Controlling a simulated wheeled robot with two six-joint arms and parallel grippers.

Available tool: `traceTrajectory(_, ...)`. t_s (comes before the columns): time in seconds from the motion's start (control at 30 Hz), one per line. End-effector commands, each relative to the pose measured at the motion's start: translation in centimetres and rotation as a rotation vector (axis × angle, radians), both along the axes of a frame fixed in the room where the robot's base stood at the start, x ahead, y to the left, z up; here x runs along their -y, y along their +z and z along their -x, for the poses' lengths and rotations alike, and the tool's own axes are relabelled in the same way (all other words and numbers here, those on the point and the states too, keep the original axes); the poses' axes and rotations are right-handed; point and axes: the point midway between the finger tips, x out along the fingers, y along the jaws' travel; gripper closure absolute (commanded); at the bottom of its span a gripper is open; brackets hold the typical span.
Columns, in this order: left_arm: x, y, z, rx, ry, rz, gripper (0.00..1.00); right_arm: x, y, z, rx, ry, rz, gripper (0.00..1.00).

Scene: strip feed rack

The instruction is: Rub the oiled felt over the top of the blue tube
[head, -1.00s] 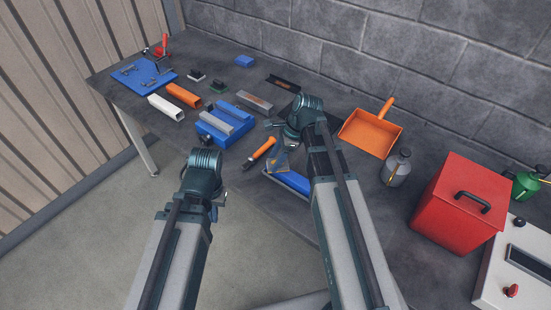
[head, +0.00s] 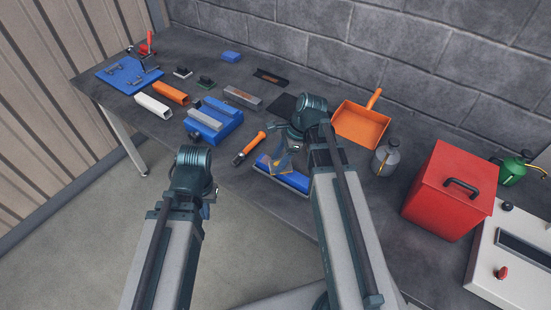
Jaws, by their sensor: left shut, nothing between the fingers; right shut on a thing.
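A long blue piece, seemingly the blue tube (head: 294,180), lies near the table's front edge, partly hidden by my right gripper and forearm. My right gripper (head: 281,158) is over it, shut on a small tan and grey thing. This is likely the oiled felt, but it is too small and covered to be sure. I cannot tell whether it touches the tube. My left gripper (head: 210,196) is shut and empty, in front of the table, away from the tube. Its fingertips are mostly hidden behind the wrist.
An orange-handled tool (head: 249,147) lies just left of the tube. A blue fixture (head: 229,126) with a grey bar, white tube (head: 153,105) and orange tube (head: 170,91) are farther left. An orange dustpan (head: 362,122), grey can (head: 386,160) and red bin (head: 450,190) stand right.

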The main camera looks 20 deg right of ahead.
Motion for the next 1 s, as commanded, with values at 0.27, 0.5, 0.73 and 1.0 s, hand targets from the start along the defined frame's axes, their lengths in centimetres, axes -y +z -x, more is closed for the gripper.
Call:
traceTrajectory(0.27, 0.0, 0.1, 0.0, 0.0, 0.0, 0.0, 1.0, 1.7, 0.0, 2.2, -0.003, -0.003, 0.006, 0.96)
traceTrajectory(0.5, 0.0, 0.2, 0.0, 0.0, 0.0, 0.0, 1.0, 2.6, 0.1, 3.3, -0.002, -0.001, 0.004, 0.96)
traceTrajectory(0.73, 0.0, 0.1, 0.0, 0.0, 0.0, 0.0, 1.0, 2.8, 0.1, 3.5, -0.001, -0.002, 0.002, 0.96)
traceTrajectory(1.0, 0.0, -0.1, 0.0, 0.0, 0.0, 0.0, 1.0, 4.1, -0.1, 5.4, 0.0, -0.003, 0.002, 0.96)
